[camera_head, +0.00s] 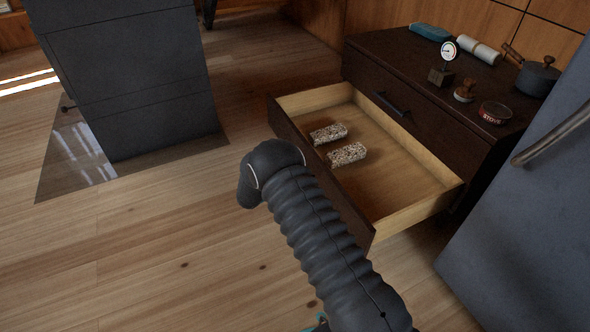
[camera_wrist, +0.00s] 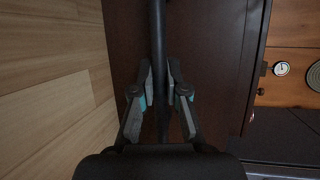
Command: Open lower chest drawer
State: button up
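The lower drawer (camera_head: 415,204) of the dark brown chest (camera_head: 400,62) stands well out, its pale wooden inside in plain view. Two speckled blocks, one nearer the back (camera_head: 328,133) and one nearer the front (camera_head: 347,154), lie in it. In the wrist view the dark drawer front (camera_wrist: 215,60) fills the middle. A long dark bar handle (camera_wrist: 159,25) runs between the fingers of my gripper (camera_wrist: 160,75), which look closed on it from both sides. In the head view my arm covers part of the drawer front, and the gripper and this handle are hidden.
The upper drawer (camera_head: 400,110) is shut. On the chest top stand a gauge (camera_head: 449,50), a stamp (camera_head: 465,91), a round tin (camera_head: 494,112), a pot (camera_head: 537,77) and a paper roll (camera_head: 478,51). A grey cabinet (camera_head: 530,200) is close at right. Wooden floor (camera_head: 150,250) is clear at left.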

jog(key=o, duration=0.5)
jog(key=shift+c, duration=0.2)
jog(key=v, duration=1.2)
jog(key=shift+f, duration=0.15)
